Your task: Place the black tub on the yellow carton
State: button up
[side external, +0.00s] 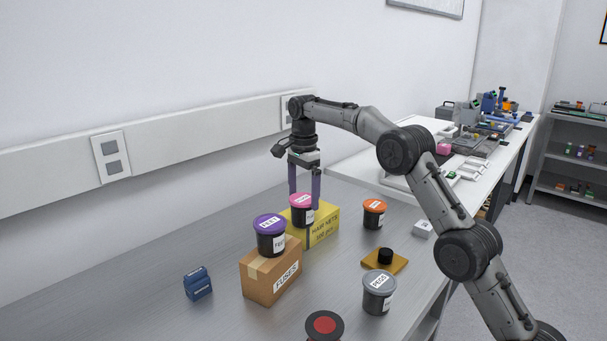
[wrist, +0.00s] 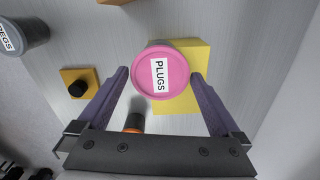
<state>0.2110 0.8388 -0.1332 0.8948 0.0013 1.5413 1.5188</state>
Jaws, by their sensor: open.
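A black tub with a pink lid marked PLUGS (side external: 302,214) stands upright on the yellow carton (side external: 324,232), and appears to rest on its top. In the wrist view the pink lid (wrist: 160,88) covers part of the yellow carton (wrist: 195,52), which shows above, right of and below it. My gripper (side external: 304,201) points down with its two purple fingers on either side of the tub. It is open; in the wrist view small gaps show between the fingers and the lid. The tub's lower body is hidden in the wrist view.
A purple-lidded tub (side external: 270,236) stands on a brown carton (side external: 271,272) close by.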

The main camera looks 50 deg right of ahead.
aim_at(304, 198)
notch_tip(304, 198, up, 6)
jog(key=shift+w, duration=0.1)
jog(key=shift+r, duration=0.5)
jog(key=shift+r, duration=0.1)
jog(key=s+a+r+n+t, duration=0.2)
jog(key=s+a+r+n, duration=0.25)
jog(key=s, duration=0.45)
jog(key=s+a+r+n+t, duration=0.1)
jog(key=s+a+r+n, duration=0.4)
jog(key=s, duration=0.4)
jog(key=s+a+f+n+t, duration=0.1)
jog(key=s+f+n, duration=0.4)
jog(key=s, duration=0.5)
jog(key=s+a+f+n+t, duration=0.1)
jog(key=s+f+n, duration=0.4)
jog(key=s+f, duration=0.4)
jog(key=s, duration=0.2)
jog(key=shift+s+a+t, duration=0.2)
jog(key=shift+s+t, duration=0.1)
